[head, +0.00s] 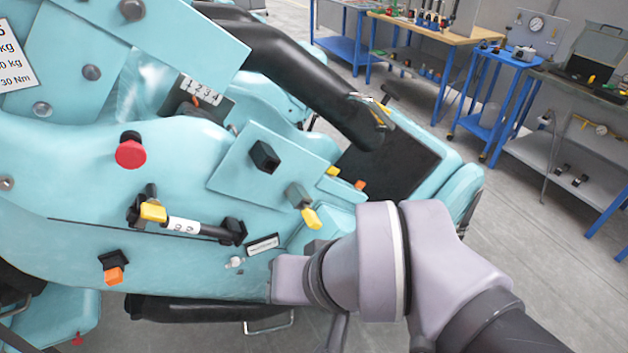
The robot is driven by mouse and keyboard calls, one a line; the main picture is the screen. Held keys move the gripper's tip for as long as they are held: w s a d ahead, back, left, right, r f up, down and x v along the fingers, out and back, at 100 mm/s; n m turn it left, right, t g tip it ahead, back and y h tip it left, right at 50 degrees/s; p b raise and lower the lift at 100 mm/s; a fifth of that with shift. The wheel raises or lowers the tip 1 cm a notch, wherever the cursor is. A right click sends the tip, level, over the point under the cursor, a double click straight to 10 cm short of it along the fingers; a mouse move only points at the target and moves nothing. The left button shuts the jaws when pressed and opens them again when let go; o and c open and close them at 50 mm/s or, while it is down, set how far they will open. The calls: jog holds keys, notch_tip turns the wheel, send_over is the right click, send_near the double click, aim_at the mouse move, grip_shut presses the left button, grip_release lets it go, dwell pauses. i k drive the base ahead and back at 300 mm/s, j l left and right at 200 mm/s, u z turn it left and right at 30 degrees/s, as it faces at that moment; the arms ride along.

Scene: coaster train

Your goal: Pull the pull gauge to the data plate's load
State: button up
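What looks like the pull gauge (183,226) is a slim black and white cylinder with digits on its white band. It lies along the turquoise train car's side, between a yellow-tipped fitting (152,212) on its left and a black block (233,232) on its right. The white data plate (14,56) is cut off at the upper left; parts of lines in kg and "30 Nm" show. My lavender arm (375,262) reaches in from the lower right, right of the gauge. My gripper's fingers cannot be made out.
A red knob (130,152), an orange-tipped fitting (113,275), a black square knob (264,156) and a yellow-tipped lever (311,218) stick out from the car. A small white label (263,244) sits right of the gauge. Blue-legged benches stand behind, with open floor (540,260) at the right.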

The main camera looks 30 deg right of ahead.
aim_at(391, 93)
jog(key=l+z, duration=0.45)
jog(key=l, duration=0.85)
